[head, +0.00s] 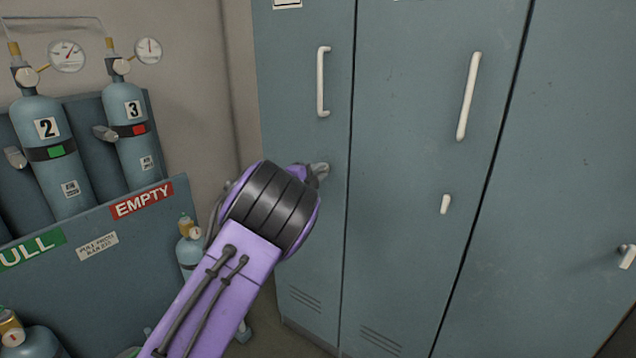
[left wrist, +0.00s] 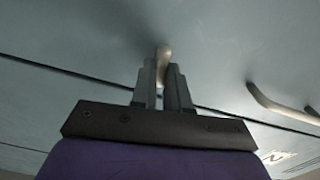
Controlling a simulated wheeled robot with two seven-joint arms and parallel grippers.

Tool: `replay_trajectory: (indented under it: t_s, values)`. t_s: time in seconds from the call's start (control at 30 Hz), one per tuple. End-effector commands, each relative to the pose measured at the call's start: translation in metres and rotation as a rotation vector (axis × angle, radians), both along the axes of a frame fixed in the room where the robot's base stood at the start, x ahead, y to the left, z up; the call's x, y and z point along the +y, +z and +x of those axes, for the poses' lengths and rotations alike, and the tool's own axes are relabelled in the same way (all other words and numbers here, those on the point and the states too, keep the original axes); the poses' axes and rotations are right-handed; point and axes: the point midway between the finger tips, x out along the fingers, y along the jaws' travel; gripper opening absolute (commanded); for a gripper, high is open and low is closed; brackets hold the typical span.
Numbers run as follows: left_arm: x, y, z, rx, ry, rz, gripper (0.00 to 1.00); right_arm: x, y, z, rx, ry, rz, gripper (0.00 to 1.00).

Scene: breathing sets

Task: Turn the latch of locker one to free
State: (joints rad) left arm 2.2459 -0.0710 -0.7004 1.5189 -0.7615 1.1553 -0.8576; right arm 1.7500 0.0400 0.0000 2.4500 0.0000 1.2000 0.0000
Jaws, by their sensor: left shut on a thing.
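The leftmost grey-blue locker door (head: 300,230) has a pale upright handle (head: 322,82) and a label cut off at the top edge. My left gripper (head: 320,171) is at this door, below the handle, and its wrist hides most of the jaws. In the left wrist view the two fingers (left wrist: 163,82) are shut on the small pale latch (left wrist: 163,54), whose end shows between the fingertips. The latch's exact angle is hard to tell. The right gripper is not in view.
The middle locker has a pale handle (head: 468,96) and a small latch (head: 445,204). Another latch (head: 627,256) is on the right locker. Numbered cylinders 2 (head: 50,165) and 3 (head: 128,135) with gauges stand in a rack (head: 75,275) at left. A small cylinder (head: 188,245) stands behind my arm.

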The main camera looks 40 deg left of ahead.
Motion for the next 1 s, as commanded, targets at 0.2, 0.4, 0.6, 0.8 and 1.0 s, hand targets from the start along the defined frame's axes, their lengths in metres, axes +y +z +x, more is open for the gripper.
replay_trajectory:
  t_s: [0.2, 0.4, 0.6, 0.8, 1.0]
  values:
    - [0.000, -0.003, 0.000, 0.000, -0.001, 0.107, 0.00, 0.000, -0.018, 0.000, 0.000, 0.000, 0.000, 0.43]
    - [0.000, -0.002, 0.000, 0.001, -0.001, 0.157, 0.00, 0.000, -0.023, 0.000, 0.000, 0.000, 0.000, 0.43]
    - [0.000, -0.001, 0.000, 0.002, 0.000, 0.173, 0.00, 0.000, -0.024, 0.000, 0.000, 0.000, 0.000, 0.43]
    - [0.000, -0.001, 0.000, 0.002, 0.000, 0.174, 0.00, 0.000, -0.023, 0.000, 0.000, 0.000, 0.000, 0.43]
    - [0.000, -0.001, 0.000, 0.002, 0.000, 0.173, 0.40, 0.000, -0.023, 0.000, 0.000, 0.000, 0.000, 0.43]
